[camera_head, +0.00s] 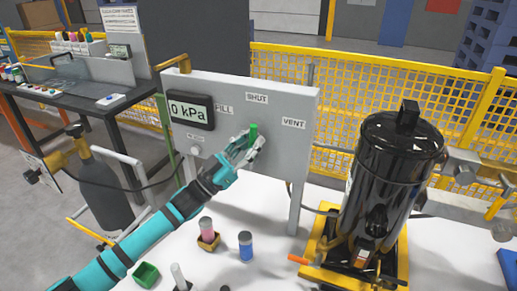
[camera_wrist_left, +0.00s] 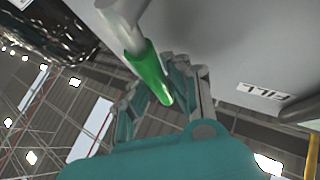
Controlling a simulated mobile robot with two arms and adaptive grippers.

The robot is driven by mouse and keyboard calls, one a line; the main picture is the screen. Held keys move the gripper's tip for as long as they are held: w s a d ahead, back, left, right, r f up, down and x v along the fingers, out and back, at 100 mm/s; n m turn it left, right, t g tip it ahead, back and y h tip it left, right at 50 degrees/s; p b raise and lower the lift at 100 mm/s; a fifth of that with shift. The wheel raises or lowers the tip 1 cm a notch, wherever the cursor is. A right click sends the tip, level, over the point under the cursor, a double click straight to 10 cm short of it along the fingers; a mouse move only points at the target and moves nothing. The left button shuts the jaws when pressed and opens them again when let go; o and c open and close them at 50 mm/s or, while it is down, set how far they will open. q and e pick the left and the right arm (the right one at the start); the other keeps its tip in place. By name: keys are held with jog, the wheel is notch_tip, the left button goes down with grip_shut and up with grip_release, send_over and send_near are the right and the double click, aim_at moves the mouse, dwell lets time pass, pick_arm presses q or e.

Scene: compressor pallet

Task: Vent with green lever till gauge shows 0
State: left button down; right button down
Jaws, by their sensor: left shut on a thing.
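The grey panel (camera_head: 290,104) carries a gauge (camera_head: 190,110) that reads 0 kPa. FILL, SHUT and VENT labels stand around the valve, with the VENT label (camera_head: 293,123) to its right. The green lever (camera_head: 253,130) shows just above my left gripper (camera_head: 247,148), pointing up toward the SHUT side; its pivot is partly hidden by the fingers. In the left wrist view the green lever (camera_wrist_left: 152,72) reaches down from a grey hub toward the fingers. My left gripper (camera_wrist_left: 165,100) is shut on the lever. My right gripper is out of view.
A black tank (camera_head: 385,175) on a yellow base stands right of the panel. Pink and blue canisters, the blue one (camera_head: 246,246) nearer, and a green box (camera_head: 146,275) are on the white surface below. A dark grey cylinder (camera_head: 103,190) stands left. Yellow fence runs behind.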

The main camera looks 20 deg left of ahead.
pick_arm(q)
jog(key=shift+a+n+t, duration=0.35)
jog(key=shift+n+t, duration=0.05)
jog(key=shift+n, duration=0.2)
jog(key=c, duration=1.5)
grip_release()
jog(key=shift+a, duration=0.15)
jog(key=shift+s+f, duration=0.15)
jog(key=shift+s, duration=0.05)
jog(key=v, duration=1.1)
jog(key=shift+s+a, duration=0.2)
jog(key=shift+s, duration=0.1)
